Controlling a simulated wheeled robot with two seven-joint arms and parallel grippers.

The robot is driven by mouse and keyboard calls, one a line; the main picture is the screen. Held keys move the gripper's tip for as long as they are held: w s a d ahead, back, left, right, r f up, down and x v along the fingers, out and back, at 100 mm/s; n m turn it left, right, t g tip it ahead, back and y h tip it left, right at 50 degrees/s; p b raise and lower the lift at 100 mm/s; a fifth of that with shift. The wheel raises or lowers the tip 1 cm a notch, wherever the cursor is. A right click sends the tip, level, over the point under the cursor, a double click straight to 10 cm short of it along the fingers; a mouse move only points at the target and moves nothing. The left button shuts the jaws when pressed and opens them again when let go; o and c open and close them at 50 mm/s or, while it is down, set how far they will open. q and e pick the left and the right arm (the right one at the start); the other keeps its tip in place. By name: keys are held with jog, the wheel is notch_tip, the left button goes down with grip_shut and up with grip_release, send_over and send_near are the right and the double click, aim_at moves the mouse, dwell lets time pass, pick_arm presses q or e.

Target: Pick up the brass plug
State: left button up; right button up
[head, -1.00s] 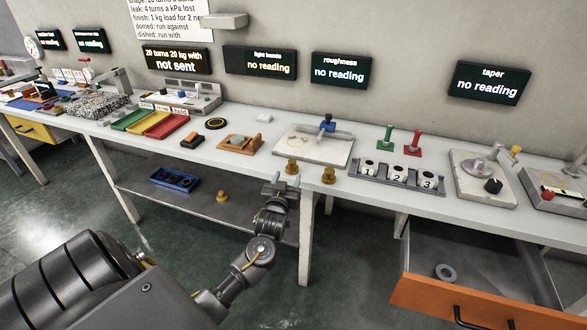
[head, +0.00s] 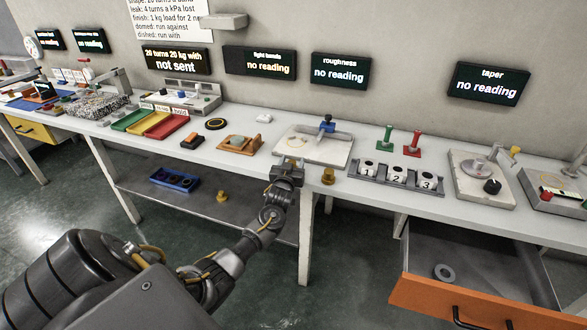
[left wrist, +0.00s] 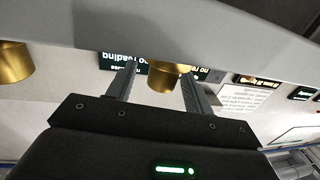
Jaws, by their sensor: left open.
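A brass plug (left wrist: 168,77) shows in the left wrist view between the two fingers of my left gripper (left wrist: 160,85), which is open. I cannot tell whether either finger touches it. In the head view my left gripper (head: 290,168) is at the front edge of the bench and hides most or all of that plug. A second brass plug (head: 328,176) stands just to the right at the bench edge, and it shows at the left of the left wrist view (left wrist: 14,62). A third brass plug (head: 222,196) is on the lower shelf. My right gripper is not in view.
Behind the gripper is a pale plate (head: 318,152) with a blue-knobbed arm. A rack of numbered cups (head: 394,180) is to the right, and a wooden block (head: 240,145) to the left. An orange-fronted drawer (head: 480,300) stands open below right.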

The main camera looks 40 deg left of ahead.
aim_at(292, 161)
pick_arm(q)
grip_shut()
jog(key=shift+w, duration=0.1)
dwell(0.3)
jog(key=shift+r, duration=0.2)
jog(key=shift+r, duration=0.2)
notch_tip(292, 161, up, 3)
jog(key=shift+a+f+b, duration=0.1)
jog(key=shift+f+b, duration=0.1)
jog(key=shift+b, duration=0.1)
jog(key=s+d+r, duration=0.6)
jog(key=d+r, duration=0.3)
jog(key=d, duration=0.3)
jog(key=shift+s+d+r, duration=0.2)
jog(key=shift+s+r, duration=0.15)
jog(key=shift+s, duration=0.05)
